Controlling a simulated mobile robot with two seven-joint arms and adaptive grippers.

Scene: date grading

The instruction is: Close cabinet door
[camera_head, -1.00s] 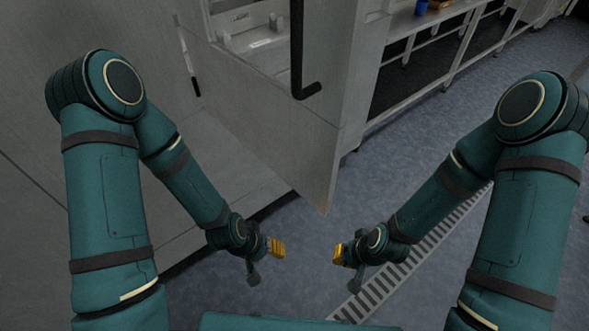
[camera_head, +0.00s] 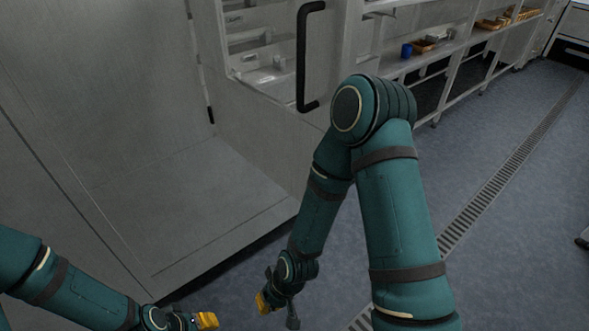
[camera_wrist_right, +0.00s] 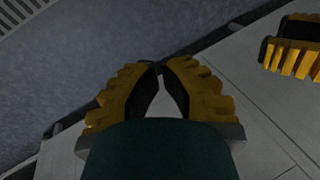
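The grey cabinet door (camera_head: 262,120) stands open in the head view, with a window in its upper part and a long black handle (camera_head: 302,60) near its right edge. My right arm hides part of its lower right side. My right gripper (camera_head: 264,302) is low in front of the cabinet, apart from the door and handle. In the right wrist view its yellow fingertips (camera_wrist_right: 158,67) meet, with nothing between them. My left gripper (camera_head: 207,320) is at the bottom edge, near the cabinet base, and looks shut and empty. It also shows in the right wrist view (camera_wrist_right: 290,48).
A grey cabinet panel (camera_head: 100,100) and a flat base (camera_head: 200,200) fill the left side. A shelf bench (camera_head: 450,50) with a blue cup (camera_head: 406,50) and trays runs along the back right.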

